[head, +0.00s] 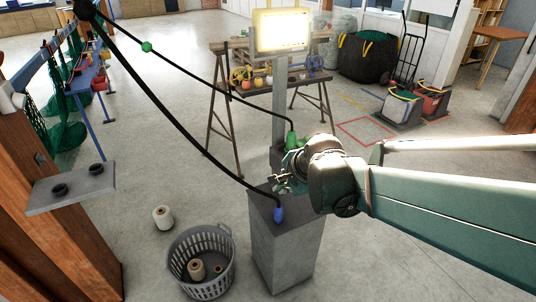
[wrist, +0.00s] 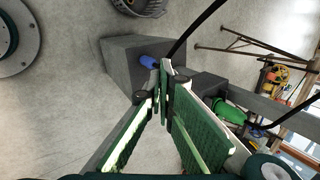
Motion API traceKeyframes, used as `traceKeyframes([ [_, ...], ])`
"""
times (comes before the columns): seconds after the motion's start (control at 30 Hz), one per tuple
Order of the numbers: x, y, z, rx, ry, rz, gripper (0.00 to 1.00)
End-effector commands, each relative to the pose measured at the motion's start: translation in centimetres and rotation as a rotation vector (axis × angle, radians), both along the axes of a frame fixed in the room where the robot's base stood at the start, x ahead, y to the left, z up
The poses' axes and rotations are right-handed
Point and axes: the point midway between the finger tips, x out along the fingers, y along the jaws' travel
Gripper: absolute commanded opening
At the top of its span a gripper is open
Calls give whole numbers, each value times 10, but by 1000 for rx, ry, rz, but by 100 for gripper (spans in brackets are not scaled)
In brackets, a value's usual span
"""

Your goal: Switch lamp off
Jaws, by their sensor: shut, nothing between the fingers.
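The lamp (head: 282,31) glows bright yellow-white at the top of a grey post (head: 279,100). The post rises behind a grey pedestal (head: 285,245). A blue plug (head: 279,214) on a black cable stands on the pedestal top; it also shows in the wrist view (wrist: 149,61). A green plug (head: 292,139) sits higher by the post, and it shows in the wrist view (wrist: 228,111). My gripper (head: 280,185) is shut and empty above the pedestal, close to the dark box at the post's foot. In the wrist view its fingertips (wrist: 164,70) meet beside the blue plug. I cannot make out a switch.
A grey basket (head: 229,258) with spools stands left of the pedestal, with a loose spool (head: 163,217) beside it. Black cables cross from the upper left. A trestle table (head: 233,88) stands behind the post. The left floor is mostly clear.

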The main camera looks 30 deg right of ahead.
Motion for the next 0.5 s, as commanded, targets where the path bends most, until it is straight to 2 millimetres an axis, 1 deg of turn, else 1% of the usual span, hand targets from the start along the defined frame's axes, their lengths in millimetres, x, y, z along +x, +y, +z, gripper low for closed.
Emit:
traceKeyframes([
  [0.03,3,-7,0,28,0,-46,0],
  [0.5,25,-64,-15,324,-5,-500,0],
])
